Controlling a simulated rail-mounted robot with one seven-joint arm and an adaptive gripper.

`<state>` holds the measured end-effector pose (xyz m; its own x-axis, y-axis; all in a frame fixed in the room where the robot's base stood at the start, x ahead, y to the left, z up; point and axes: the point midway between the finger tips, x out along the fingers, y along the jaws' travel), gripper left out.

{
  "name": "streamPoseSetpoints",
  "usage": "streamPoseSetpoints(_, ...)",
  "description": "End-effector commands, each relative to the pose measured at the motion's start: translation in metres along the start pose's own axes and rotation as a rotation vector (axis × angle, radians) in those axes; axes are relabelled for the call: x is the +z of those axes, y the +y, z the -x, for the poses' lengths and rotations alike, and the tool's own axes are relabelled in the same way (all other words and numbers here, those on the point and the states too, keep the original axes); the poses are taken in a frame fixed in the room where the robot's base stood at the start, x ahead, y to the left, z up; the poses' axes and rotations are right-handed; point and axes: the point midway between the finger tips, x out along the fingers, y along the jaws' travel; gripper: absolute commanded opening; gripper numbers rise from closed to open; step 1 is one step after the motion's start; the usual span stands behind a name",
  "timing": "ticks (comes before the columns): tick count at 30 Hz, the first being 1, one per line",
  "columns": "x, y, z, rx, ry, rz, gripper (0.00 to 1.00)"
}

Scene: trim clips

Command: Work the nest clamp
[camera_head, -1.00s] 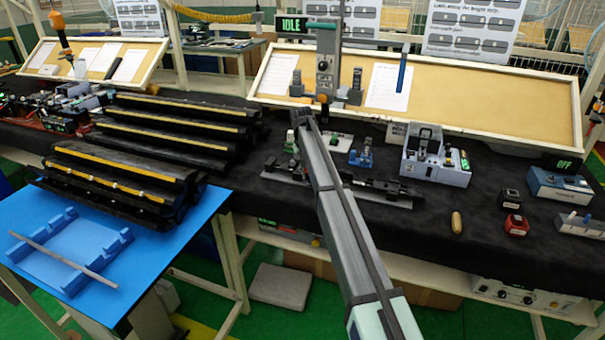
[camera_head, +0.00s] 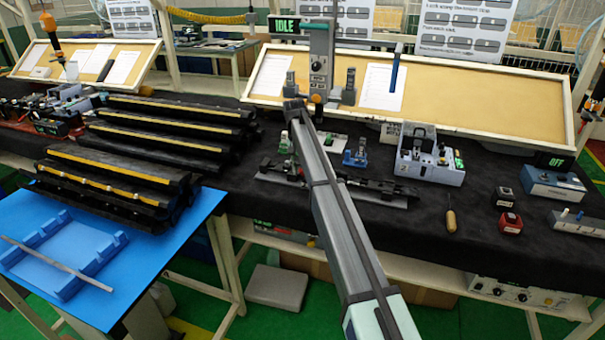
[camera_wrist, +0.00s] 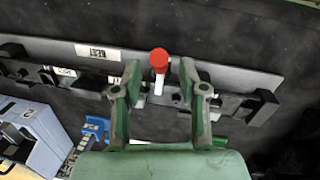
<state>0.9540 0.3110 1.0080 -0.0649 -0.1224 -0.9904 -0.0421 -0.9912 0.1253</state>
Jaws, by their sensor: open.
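The nest fixture (camera_head: 385,196) is a long dark rail with black blocks on the bench, partly hidden behind my arm. In the wrist view its grey plate (camera_wrist: 50,45) crosses the frame and carries an upside-down white label (camera_wrist: 98,52). A clamp lever with a red knob (camera_wrist: 159,58) and a pale stem stands from it. My gripper (camera_wrist: 160,72) is open, with one green-grey finger on each side of the red knob. Gaps show between both fingers and the knob. In the head view my arm hides most of the gripper.
A blue-grey box device (camera_head: 430,165) stands right of the fixture and a small blue part (camera_head: 357,153) behind it. A wooden-handled tool (camera_head: 450,220) and a red block (camera_head: 510,223) lie further right. Black trim racks (camera_head: 120,180) and a blue table (camera_head: 110,275) are left.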

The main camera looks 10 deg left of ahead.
Motion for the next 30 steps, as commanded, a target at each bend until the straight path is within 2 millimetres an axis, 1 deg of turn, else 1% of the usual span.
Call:
streamPoseSetpoints(1, -0.001, -0.001, 0.011, -0.001, 0.002, 0.000, 0.42)
streamPoseSetpoints(3, -0.001, -0.001, 0.025, 0.000, 0.001, 0.000, 0.42)
streamPoseSetpoints(9, -0.001, -0.001, 0.062, 0.000, 0.001, 0.000, 0.42)
streamPoseSetpoints(15, -0.001, 0.000, 0.085, 0.000, 0.000, 0.000, 0.42)
streamPoseSetpoints(21, 0.000, 0.000, 0.091, 0.000, -0.001, 0.000, 0.42)
streamPoseSetpoints(29, 0.000, 0.000, 0.091, 0.000, -0.001, 0.000, 0.42)
streamPoseSetpoints(30, 0.001, -0.002, 0.088, -0.001, 0.002, 0.000, 0.42)
